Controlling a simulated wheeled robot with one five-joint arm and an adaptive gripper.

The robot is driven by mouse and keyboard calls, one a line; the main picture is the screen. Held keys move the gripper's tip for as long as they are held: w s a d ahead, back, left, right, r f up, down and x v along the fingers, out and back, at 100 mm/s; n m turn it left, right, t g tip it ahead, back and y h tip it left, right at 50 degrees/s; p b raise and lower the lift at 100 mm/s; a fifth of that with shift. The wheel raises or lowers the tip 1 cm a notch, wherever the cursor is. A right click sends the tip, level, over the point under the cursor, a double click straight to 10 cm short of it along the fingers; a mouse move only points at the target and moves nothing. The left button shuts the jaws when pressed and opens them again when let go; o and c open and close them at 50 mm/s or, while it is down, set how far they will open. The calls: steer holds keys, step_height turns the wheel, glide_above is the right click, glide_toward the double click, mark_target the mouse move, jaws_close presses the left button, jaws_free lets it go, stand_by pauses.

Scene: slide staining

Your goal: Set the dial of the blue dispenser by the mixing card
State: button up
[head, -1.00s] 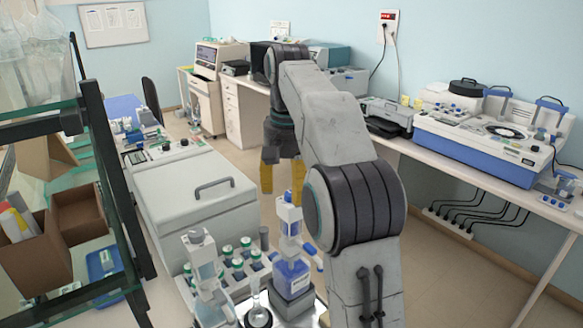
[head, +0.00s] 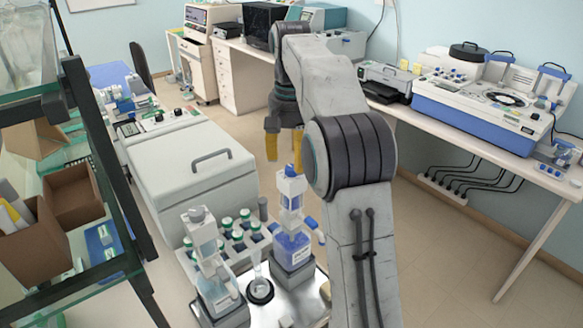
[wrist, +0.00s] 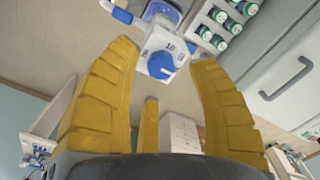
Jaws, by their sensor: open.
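The blue dispenser (head: 292,205) stands upright on a grey block at the front of my tray, with blue liquid in its bottle (head: 293,246). I cannot make out the mixing card.
A second dispenser (head: 208,250) with pale liquid stands to the left. A rack of green-capped vials (head: 230,250) is behind, and a round black-based stand (head: 260,291) is between the dispensers. A white box (head: 190,160) with a handle and a glass shelf (head: 120,265) lie left.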

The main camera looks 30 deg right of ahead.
mark_target(291, 168)
steer(key=shift+f, duration=1.55)
steer(key=shift+c, duration=0.2)
